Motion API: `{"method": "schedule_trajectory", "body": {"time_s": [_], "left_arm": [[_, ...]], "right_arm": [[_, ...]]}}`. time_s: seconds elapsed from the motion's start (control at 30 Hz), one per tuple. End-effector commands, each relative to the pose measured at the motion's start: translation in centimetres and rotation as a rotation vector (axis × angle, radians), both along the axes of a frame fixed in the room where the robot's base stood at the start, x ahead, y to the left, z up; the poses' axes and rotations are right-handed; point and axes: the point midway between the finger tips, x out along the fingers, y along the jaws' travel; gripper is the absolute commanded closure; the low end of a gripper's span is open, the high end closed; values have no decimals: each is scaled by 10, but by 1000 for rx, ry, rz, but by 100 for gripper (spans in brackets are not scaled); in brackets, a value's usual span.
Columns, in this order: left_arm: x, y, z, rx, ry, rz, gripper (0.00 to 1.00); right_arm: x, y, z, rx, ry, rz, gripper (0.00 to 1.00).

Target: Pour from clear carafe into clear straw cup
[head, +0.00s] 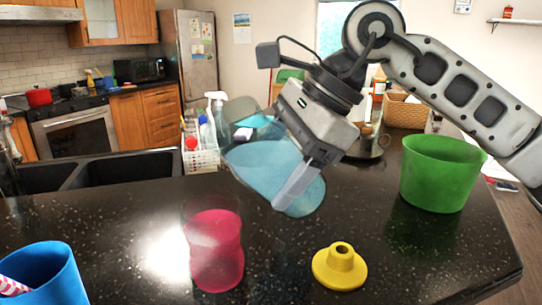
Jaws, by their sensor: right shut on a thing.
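My right gripper (296,186) comes in from the upper right and is shut on a clear carafe (262,165) with a bluish tint. The carafe is tilted and held above the dark counter, behind and to the upper right of a see-through pink cup (215,250). The pink cup stands upright on the counter, apart from the carafe, and I see no straw in it. No stream shows between them. The fingers hide part of the carafe's right side. My left gripper is not in view.
A yellow lid-like piece (340,268) with a raised neck lies right of the pink cup. A blue cup (42,275) holding a pink-striped item stands front left. A green tub (438,172) stands right. A white basket (202,160) with bottles is behind, near the sink (122,170).

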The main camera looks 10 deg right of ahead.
Motion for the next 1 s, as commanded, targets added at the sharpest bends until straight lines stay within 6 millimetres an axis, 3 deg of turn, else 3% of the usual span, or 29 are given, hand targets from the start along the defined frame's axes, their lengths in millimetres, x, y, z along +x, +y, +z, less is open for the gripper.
{"method": "schedule_trajectory", "body": {"time_s": [0.07, 0.3, 1.0], "left_arm": [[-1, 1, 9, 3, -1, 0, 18], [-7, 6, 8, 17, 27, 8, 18], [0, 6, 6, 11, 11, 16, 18]], "right_arm": [[1, -2, 7, -75, -48, 4, 73], [5, -8, 10, -311, -179, 2, 73], [4, -9, 7, -320, -183, 0, 73]]}}
